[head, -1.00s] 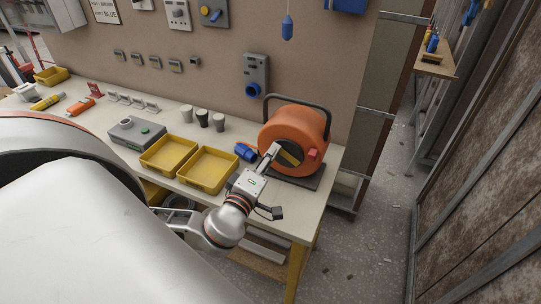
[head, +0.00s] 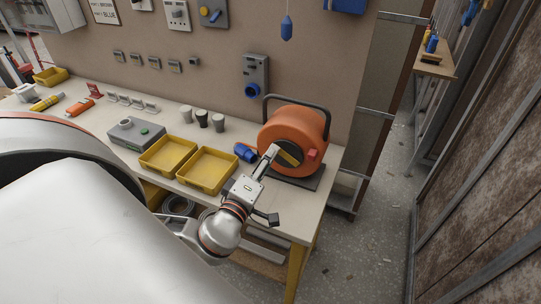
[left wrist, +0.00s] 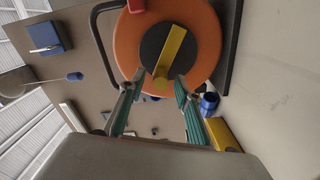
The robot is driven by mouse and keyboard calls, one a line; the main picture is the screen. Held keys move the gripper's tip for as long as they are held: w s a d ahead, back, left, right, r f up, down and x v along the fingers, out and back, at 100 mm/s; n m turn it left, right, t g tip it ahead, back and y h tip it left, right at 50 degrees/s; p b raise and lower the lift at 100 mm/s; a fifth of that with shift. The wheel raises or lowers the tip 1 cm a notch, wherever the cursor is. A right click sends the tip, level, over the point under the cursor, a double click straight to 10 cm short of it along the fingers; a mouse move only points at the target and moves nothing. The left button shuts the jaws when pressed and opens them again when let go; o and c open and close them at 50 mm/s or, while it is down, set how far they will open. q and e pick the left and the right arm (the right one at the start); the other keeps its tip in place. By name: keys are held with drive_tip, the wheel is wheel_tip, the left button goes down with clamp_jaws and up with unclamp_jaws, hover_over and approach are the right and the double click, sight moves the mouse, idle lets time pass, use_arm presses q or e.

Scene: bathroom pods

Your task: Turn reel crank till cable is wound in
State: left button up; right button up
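The cable reel (head: 285,125) is an orange drum with a dark carrying frame, at the right end of the workbench. A yellow crank bar (head: 289,157) lies across the dark hub on its front. In the left wrist view the orange drum (left wrist: 205,35) shows close up, with the yellow bar (left wrist: 171,52) slanting down towards my fingers. My left gripper (left wrist: 159,76) is open, its teal-padded fingers apart on either side of the bar's lower end, without clear contact. In the head view the left gripper (head: 270,153) is at the reel's front. My right gripper is out of view.
A blue plug (head: 245,152) lies on the bench left of the reel. Two yellow trays (head: 207,187), several grey cups and a grey box (head: 135,133) stand further left. A dark plate (head: 310,180) is under the reel. The bench front right of my arm is clear.

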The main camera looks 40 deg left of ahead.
use_arm(q)
drive_tip(key=v, duration=1)
drive_tip(key=shift+s, duration=0.15)
